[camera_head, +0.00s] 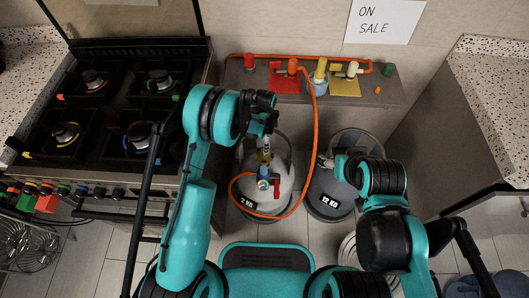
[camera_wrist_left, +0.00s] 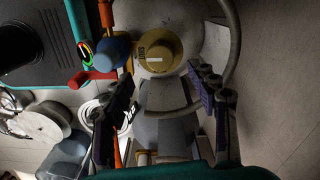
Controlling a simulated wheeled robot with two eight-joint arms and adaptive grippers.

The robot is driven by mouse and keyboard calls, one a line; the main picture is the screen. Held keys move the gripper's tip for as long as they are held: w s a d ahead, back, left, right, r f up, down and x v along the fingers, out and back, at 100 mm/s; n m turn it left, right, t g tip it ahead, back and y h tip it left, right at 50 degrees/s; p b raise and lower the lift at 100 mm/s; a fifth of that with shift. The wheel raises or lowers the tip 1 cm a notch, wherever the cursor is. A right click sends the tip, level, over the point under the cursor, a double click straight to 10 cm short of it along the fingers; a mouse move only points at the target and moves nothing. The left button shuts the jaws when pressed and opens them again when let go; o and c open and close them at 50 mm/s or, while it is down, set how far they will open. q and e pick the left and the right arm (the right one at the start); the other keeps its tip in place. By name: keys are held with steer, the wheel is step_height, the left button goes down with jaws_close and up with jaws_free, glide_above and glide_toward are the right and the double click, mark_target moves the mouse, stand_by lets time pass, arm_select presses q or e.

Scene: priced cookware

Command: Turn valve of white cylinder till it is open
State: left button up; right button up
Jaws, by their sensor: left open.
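The white cylinder (camera_head: 283,178) stands on the floor left of a grey cylinder, with a black weight label low on its front. Its brass-yellow valve knob (camera_head: 264,156) shows on top; in the left wrist view the knob (camera_wrist_left: 160,50) has a pale mark. My left gripper (camera_head: 262,128) is above the cylinder top. In the left wrist view its fingers (camera_wrist_left: 162,80) are apart on either side below the knob, with nothing held. My right gripper (camera_head: 325,161) is over the grey cylinder; its fingers are too small to judge.
A blue regulator (camera_head: 264,172) with a red lever (camera_head: 276,187) and orange hose (camera_head: 315,110) sits beside the knob. The grey cylinder (camera_head: 322,185) is labelled 12 KG. A stove (camera_head: 110,150) stands left, a valve shelf (camera_head: 395,93) behind, and a speckled counter (camera_head: 495,90) right.

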arm_select(q)
step_height(320, 180, down, 8)
steer(key=b, duration=0.3)
steer(key=c, duration=1.2)
